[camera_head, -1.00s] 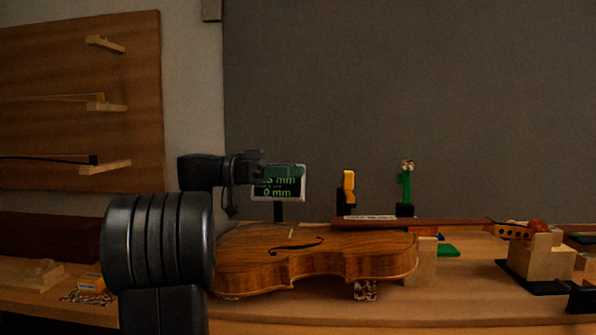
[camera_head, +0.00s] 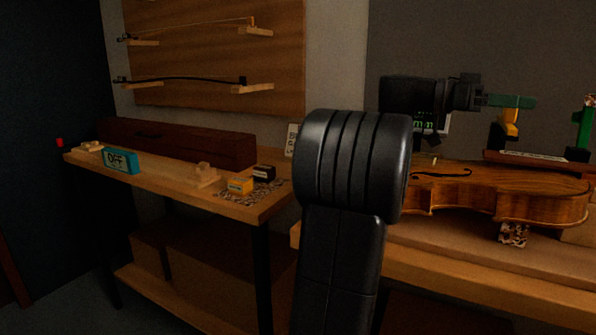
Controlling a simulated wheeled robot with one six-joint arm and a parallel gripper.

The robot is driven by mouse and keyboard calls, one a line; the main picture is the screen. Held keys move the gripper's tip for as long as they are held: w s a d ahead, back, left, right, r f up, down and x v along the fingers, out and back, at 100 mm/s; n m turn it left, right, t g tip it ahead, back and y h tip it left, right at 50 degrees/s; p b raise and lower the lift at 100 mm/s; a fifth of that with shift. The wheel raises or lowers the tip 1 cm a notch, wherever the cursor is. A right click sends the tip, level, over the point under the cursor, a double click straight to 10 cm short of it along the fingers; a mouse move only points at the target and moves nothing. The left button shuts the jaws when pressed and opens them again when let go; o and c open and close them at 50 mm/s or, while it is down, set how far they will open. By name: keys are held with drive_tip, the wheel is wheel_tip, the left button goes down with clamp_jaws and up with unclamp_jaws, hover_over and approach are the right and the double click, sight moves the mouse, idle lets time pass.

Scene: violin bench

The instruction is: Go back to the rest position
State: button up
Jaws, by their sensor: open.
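My gripper (camera_head: 511,101) is at the upper right, at the end of my dark arm. Its green fingers point right and are seen from the side, so the gap between them is hidden; I see nothing held in them. The gripper is in the air above the violin (camera_head: 500,195), in front of a small display screen that it largely covers. The violin lies flat on the bench (camera_head: 460,269), apart from the gripper. My arm hides the violin's left end.
Bows hang on a wooden wall board (camera_head: 215,60). A yellow tool (camera_head: 511,122) and a green one (camera_head: 585,122) stand behind the violin.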

drive_tip(key=shift+x, duration=0.85)
drive_tip(key=shift+a, duration=0.1)
